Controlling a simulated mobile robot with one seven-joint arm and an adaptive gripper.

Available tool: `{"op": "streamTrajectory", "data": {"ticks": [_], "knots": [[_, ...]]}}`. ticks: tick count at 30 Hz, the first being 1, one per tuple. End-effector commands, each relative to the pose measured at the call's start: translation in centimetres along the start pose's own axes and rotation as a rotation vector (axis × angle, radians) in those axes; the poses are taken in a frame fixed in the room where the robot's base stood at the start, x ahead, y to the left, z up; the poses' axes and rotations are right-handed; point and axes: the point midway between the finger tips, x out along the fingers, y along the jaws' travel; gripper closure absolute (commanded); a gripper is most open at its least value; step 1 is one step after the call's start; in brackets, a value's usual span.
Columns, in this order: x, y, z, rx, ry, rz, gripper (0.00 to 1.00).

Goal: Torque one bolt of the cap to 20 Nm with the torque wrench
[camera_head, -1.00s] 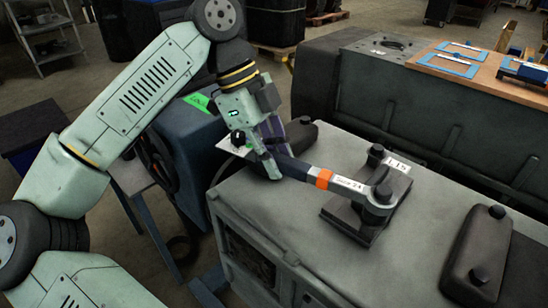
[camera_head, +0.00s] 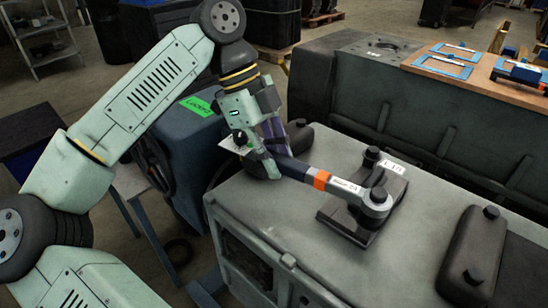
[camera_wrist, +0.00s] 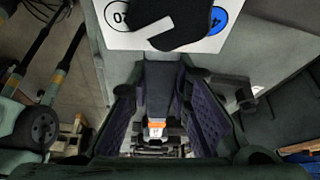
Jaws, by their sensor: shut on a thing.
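My gripper (camera_head: 272,152) is shut on the dark handle of the torque wrench (camera_head: 322,180). The wrench has an orange band and a pale label, and it lies nearly level above the grey engine top. Its head (camera_head: 376,203) sits over the near bolt of the dark cap (camera_head: 345,222) and hides that bolt. The cap's other bolt (camera_head: 372,154) stands free beside a white tag (camera_head: 392,166). In the wrist view, the wrench handle (camera_wrist: 157,90) runs between the two purple-padded fingers, with the orange band beyond them.
The engine block (camera_head: 285,215) carries another dark cover (camera_head: 470,250) with bolts at the right. A wooden bench (camera_head: 480,75) with blue-framed items stands behind. A blue machine with a green label (camera_head: 199,106) stands left of the engine.

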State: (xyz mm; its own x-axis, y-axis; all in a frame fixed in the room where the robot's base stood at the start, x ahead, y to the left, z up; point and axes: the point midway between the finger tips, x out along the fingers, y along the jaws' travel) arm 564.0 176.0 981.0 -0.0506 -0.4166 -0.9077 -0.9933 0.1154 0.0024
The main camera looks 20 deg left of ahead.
Motion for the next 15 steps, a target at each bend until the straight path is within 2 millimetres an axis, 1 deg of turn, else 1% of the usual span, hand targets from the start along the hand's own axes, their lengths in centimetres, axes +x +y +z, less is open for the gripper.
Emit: {"op": "streamTrajectory", "data": {"ticks": [1,10,15], "knots": [[-0.19,-0.40,0.29,-0.006,-0.006,-0.009,1.00],[-0.14,-0.46,0.32,-0.002,-0.006,-0.008,1.00],[-0.19,-0.81,0.26,0.014,-0.006,0.000,1.00]]}}
